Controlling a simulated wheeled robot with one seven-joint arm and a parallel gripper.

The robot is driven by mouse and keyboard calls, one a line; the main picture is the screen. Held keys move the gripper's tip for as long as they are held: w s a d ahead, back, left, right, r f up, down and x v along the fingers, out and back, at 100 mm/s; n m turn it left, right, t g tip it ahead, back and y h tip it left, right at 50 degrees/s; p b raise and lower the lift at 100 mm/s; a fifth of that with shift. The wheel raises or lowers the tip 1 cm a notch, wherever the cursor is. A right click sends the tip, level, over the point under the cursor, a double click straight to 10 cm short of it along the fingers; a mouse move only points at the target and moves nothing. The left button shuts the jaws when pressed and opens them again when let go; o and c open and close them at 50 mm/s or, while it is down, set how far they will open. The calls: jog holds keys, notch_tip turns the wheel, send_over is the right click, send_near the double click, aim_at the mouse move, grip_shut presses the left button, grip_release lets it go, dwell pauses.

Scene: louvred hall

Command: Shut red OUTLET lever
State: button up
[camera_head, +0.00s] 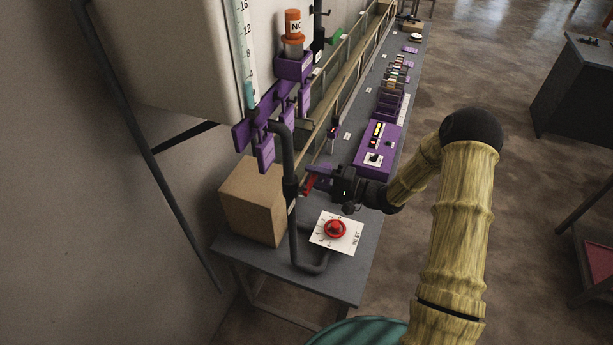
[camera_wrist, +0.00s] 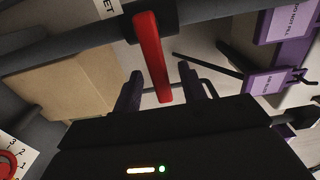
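The red lever (camera_head: 310,184) sits on the dark vertical pipe (camera_head: 290,155) beside the brown box. In the wrist view the red lever (camera_wrist: 152,58) juts from a dark pipe fitting, and a white tag there shows only the letters "ET". My gripper (camera_head: 320,174) is at the lever. In the wrist view my gripper (camera_wrist: 160,75) has its two purple fingers apart, with the lever's free end between them in the picture. Gaps show on both sides of the lever. I cannot tell how deep it sits between the fingers.
A red knob (camera_head: 335,229) on a white INLET dial plate lies on the bench's near end. A cardboard box (camera_head: 254,201) stands left of the pipe. A purple control box (camera_head: 377,150) and racks line the bench. Purple tags (camera_head: 264,150) hang below the tank (camera_head: 170,50).

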jog(key=v, duration=0.7)
dwell(0.5)
jog(key=shift+r, duration=0.1)
jog(key=b+v, duration=0.8)
jog(key=v, duration=0.9)
jog(key=shift+d, duration=0.2)
dwell(1.1)
